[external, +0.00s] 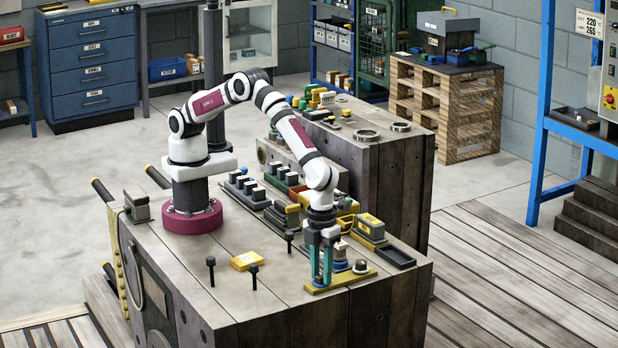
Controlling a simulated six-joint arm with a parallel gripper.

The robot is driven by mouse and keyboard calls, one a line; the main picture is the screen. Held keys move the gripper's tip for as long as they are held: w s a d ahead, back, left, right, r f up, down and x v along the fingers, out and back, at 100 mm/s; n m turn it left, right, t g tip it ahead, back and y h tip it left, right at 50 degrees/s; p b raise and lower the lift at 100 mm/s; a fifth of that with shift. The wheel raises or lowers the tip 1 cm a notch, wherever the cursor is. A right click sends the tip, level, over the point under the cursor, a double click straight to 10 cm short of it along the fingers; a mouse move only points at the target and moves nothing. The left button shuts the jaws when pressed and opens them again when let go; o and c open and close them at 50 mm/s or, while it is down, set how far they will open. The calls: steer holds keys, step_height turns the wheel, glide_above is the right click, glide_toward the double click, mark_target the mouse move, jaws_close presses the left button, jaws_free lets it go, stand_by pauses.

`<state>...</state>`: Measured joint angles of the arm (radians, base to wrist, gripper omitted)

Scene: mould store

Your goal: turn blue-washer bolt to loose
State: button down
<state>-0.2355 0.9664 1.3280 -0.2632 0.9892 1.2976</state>
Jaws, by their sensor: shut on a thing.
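My gripper (321,281) points straight down with its teal fingers over the left end of a yellow-olive plate (347,281) near the block's front right edge. The fingers are shut on a small bolt at the plate, mostly hidden between the fingertips. A little blue shows at its foot, which fits the blue-washer bolt (319,285). Its turn position cannot be read at this size. Another dark-headed bolt (361,266) stands at the right end of the same plate, apart from my fingers.
Several parts crowd the area behind my wrist. The front left top is mostly clear.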

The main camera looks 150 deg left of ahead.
steer(key=n, duration=0.5)
steer(key=shift+n, duration=0.3)
steer(key=n, duration=0.4)
steer(key=shift+f, duration=0.1)
steer(key=n, duration=0.9)
steer(key=shift+n, duration=0.3)
steer(key=n, duration=1.3)
steer(key=shift+n, duration=0.3)
steer(key=shift+d+n, duration=0.1)
steer(key=shift+n, duration=2)
